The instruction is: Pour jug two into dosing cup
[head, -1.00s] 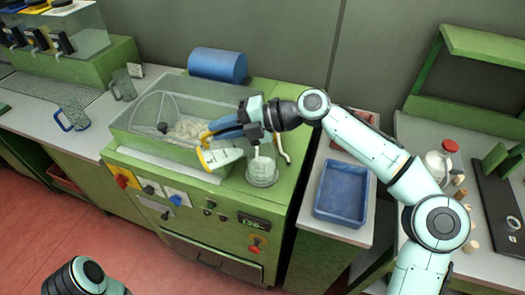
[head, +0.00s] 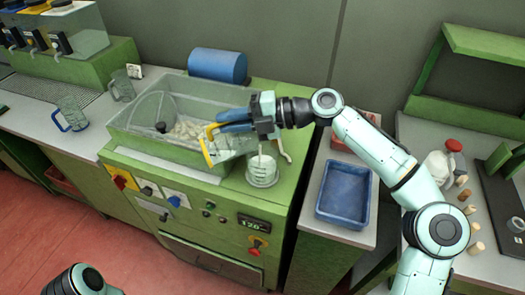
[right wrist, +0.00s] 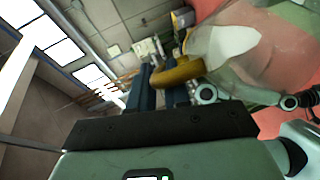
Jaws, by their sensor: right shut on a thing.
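My right gripper (head: 236,121) is shut on the yellow handle (head: 209,138) of a clear jug (head: 232,148). The jug is tilted and held above the machine's front edge, just left of and above the dosing cup. In the right wrist view the handle (right wrist: 178,73) is between the fingers, and the jug (right wrist: 262,60) shows a pale patch inside. The clear dosing cup (head: 262,173) stands upright on the green machine top, with pale contents. A thin pale line shows above the cup; I cannot tell whether it is a stream. My left gripper is out of view.
An open clear tank (head: 128,122) with pale pieces is behind the jug. A blue cylinder (head: 218,65) lies behind it. A blue tray (head: 343,193) is to the right. A blue-handled jug (head: 72,113) and another jug (head: 121,86) stand at the left.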

